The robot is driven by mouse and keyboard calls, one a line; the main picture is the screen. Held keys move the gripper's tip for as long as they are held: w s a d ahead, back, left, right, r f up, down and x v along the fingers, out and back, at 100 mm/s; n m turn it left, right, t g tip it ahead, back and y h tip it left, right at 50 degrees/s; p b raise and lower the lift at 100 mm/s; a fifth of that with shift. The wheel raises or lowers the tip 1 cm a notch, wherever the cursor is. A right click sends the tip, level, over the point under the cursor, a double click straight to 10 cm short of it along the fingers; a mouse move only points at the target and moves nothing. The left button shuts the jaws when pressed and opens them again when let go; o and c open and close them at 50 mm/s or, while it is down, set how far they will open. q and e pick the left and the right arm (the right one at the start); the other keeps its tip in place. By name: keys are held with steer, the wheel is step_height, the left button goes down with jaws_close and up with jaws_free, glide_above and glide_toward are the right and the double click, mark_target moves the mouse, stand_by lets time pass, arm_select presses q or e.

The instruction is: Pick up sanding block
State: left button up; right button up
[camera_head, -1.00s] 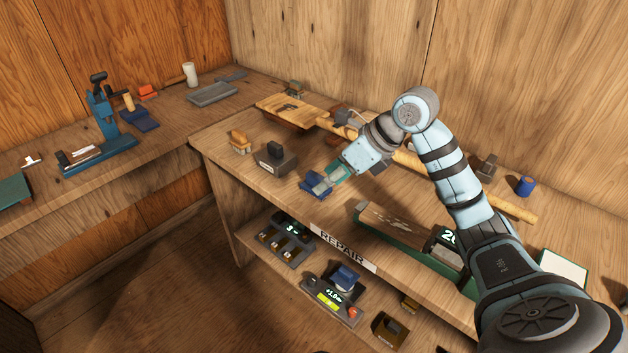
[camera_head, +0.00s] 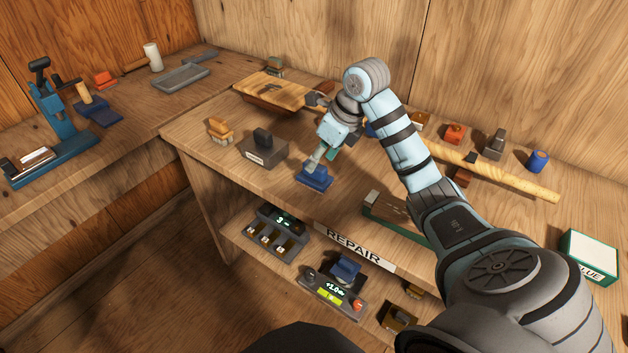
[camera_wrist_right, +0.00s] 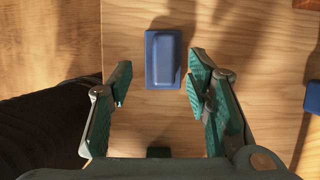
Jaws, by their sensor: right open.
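A blue block with a raised ridge, which appears to be the sanding block (camera_head: 314,178), lies on the wooden bench near its front edge. My right gripper (camera_head: 321,161) points down just above it. In the right wrist view, the block (camera_wrist_right: 164,60) lies between and slightly beyond the two open teal fingertips of my right gripper (camera_wrist_right: 160,78). Bare wood shows between each finger and the block, so it is not gripped. My left gripper is not in view.
A grey block with a black knob (camera_head: 263,150) and an orange block (camera_head: 220,131) stand left of the blue block. A long wooden rod (camera_head: 485,173) lies behind. A green-edged tray (camera_head: 378,211) is to the right. A lower shelf (camera_head: 240,238) holds gauges.

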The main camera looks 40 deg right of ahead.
steer(key=x, duration=0.5)
steer(key=shift+d+b, duration=0.25)
steer(key=shift+b, duration=0.1)
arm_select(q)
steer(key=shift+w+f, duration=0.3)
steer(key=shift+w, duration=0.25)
arm_select(e)
steer(key=shift+c, duration=0.6)
jaws_close()
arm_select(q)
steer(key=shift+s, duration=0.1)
arm_select(e)
steer(key=shift+r, duration=0.1)
step_height(320, 180, up, 10)
steer(key=p, duration=0.3)
steer(key=shift+w+p, duration=0.1)
steer(key=shift+p, duration=0.3)
arm_select(q)
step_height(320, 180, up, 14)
steer(key=p, duration=1)
arm_select(e)
step_height(320, 180, up, 10)
